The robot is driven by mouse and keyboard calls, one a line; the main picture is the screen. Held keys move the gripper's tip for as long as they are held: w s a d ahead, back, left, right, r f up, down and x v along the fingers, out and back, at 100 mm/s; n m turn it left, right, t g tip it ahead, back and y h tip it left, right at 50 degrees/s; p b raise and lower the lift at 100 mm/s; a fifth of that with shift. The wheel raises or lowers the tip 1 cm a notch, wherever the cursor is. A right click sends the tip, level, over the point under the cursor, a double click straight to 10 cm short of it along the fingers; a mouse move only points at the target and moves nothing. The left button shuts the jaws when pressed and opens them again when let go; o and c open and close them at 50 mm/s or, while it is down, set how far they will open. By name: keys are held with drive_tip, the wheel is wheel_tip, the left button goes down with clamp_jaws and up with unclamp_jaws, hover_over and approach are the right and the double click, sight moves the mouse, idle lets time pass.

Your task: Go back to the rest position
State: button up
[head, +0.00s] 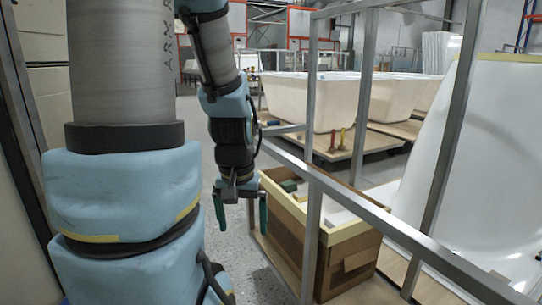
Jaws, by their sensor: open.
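My gripper (241,212) hangs pointing down at the end of my blue and grey arm, near the middle of the head view. Its two dark green fingers are spread apart with nothing between them. It is beside the left end of an open cardboard box (350,262), apart from or close in front of it; I cannot tell the exact gap. My arm's large grey and blue links fill the left side of the view.
A grey metal frame (366,207) with upright posts crosses in front of the box. A white tub shell (495,165) stands at right. More white shells (335,103) rest on wooden bases behind. Grey floor (226,245) shows below my gripper.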

wheel_tip(320, 180, up, 33)
drive_tip(key=p, duration=3.3)
drive_tip(key=shift+s+a+f, duration=0.15)
drive_tip(key=shift+s+a, duration=0.05)
drive_tip(key=shift+a, duration=0.05)
